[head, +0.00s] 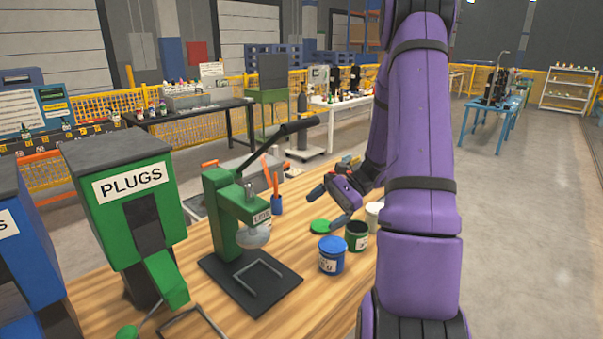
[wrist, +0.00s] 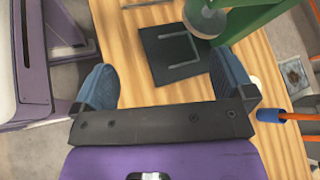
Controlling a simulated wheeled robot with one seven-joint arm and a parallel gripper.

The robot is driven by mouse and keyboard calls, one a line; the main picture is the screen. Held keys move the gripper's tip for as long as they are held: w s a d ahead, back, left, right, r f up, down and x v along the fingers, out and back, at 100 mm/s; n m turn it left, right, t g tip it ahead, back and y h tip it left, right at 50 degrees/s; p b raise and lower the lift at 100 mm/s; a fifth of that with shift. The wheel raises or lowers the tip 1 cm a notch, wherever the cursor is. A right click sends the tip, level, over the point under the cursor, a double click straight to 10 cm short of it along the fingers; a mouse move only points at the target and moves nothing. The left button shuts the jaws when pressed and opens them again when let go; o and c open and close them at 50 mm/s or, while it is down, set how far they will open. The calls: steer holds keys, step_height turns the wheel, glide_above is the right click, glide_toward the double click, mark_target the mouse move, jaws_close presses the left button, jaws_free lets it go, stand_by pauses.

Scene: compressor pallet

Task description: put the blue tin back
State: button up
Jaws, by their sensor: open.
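The blue tin (head: 331,256) stands upright on the wooden workbench, right of the green lid press (head: 222,215). It has a white label, and I cannot make it out in the wrist view. My gripper (head: 328,206) is open and empty, above the bench and behind the blue tin in the head view. In the wrist view my gripper (wrist: 165,88) has its two blue fingers wide apart, with bare wood and part of the press's black base (wrist: 165,60) beyond them.
The green PLUGS dispenser (head: 125,215) is at left.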

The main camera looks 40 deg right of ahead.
steer(key=s+a+r+n+g+h, duration=0.35)
steer(key=a+r+n+h, duration=0.35)
steer(key=a+r, duration=0.65)
steer(key=s+a+r+n+t+h, duration=0.4)
steer(key=s+a+r+n, duration=0.5)
steer(key=s, duration=0.3)
steer(key=shift+r+n+t+h, duration=0.3)
steer(key=shift+r+n+t, duration=0.05)
steer(key=shift+n, duration=0.25)
steer(key=shift+w, duration=0.1)
steer(key=shift+c, duration=0.5)
